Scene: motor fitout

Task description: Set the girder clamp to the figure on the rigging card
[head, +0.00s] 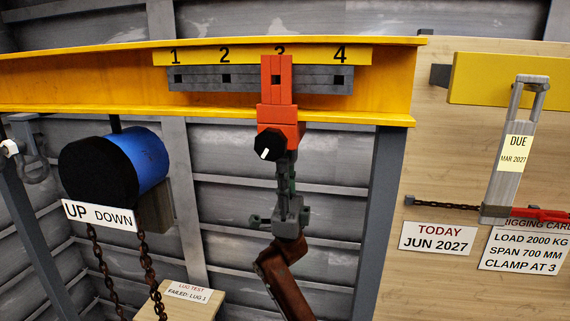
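The orange girder clamp (276,95) sits upright on the yellow girder (60,83), over the grey slotted plate (315,80). It stands at the figure 3 and partly covers it. A black knob (270,145) with a white mark is on its lower front. My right gripper (286,158) is directly below the clamp, its fingertips at the clamp's lower end beside the knob. The fingers appear nearly edge-on, so their grip is unclear. The rigging card (525,250) at the lower right reads load 2000 kg, span 700 mm, clamp at 3. My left gripper is not in view.
A blue and black hoist (115,168) with an UP/DOWN sign and chains hangs at the left. A lug test card (188,292) lies below it. At the right, a grey tagged piece (508,175) reads due MAR 2027, above a TODAY JUN 2027 sign (437,238).

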